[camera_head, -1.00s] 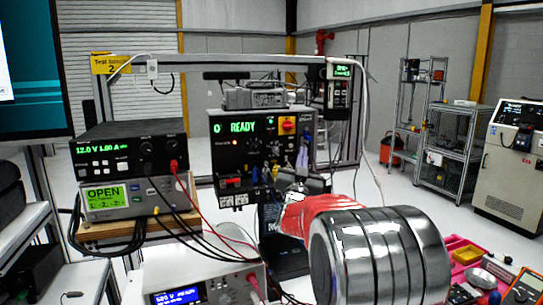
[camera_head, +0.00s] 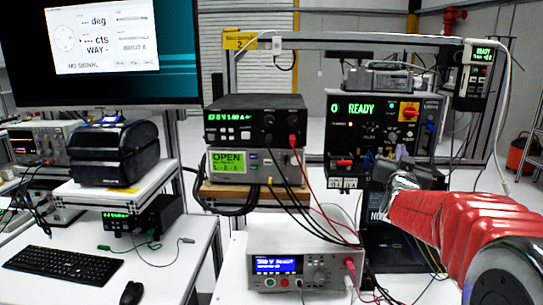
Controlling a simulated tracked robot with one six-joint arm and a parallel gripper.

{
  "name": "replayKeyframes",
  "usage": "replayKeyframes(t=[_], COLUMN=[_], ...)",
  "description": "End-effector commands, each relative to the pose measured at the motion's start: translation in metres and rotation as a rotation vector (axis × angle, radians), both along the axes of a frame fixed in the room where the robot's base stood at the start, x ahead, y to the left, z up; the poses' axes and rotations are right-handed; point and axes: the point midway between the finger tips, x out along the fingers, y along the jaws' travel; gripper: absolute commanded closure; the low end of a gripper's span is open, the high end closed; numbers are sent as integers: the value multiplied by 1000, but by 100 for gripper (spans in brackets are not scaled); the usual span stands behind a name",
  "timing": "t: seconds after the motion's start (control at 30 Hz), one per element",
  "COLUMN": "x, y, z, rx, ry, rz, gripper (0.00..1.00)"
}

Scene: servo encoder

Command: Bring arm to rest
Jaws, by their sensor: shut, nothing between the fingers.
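My arm, with its ribbed red sleeve (camera_head: 455,225) and silver joint, reaches in from the bottom right. Its far end tapers to a silver wrist, and my dark gripper (camera_head: 412,172) is beyond it, small and partly hidden by the wrist. The gripper is shut and empty. It appears in front of the lower part of the black test unit (camera_head: 375,125) with the green READY display; whether it touches anything there cannot be told.
Stacked instruments (camera_head: 255,125) stand left of the arm, above a bench supply (camera_head: 305,265) with red and black leads. Further left are a large monitor (camera_head: 100,50), a label printer (camera_head: 118,150), a keyboard (camera_head: 62,266) and a mouse. A metal frame spans the back.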

Motion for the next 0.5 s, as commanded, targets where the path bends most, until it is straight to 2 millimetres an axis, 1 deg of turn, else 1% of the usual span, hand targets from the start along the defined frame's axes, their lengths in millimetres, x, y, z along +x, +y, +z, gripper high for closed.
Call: replayKeyframes(t=[0.03, 0.17, 0.27, 0.37, 0.5], x=[-8, -27, -46, -69, -105], y=[13, 45, 68, 91, 119], z=[-1, -14, -25, -39, -60], rx=[10, 36, 52, 66, 82], ry=[34, 145, 231, 318, 442], rz=[26, 94, 142, 187, 244], gripper=[100, 100, 100, 100, 100])
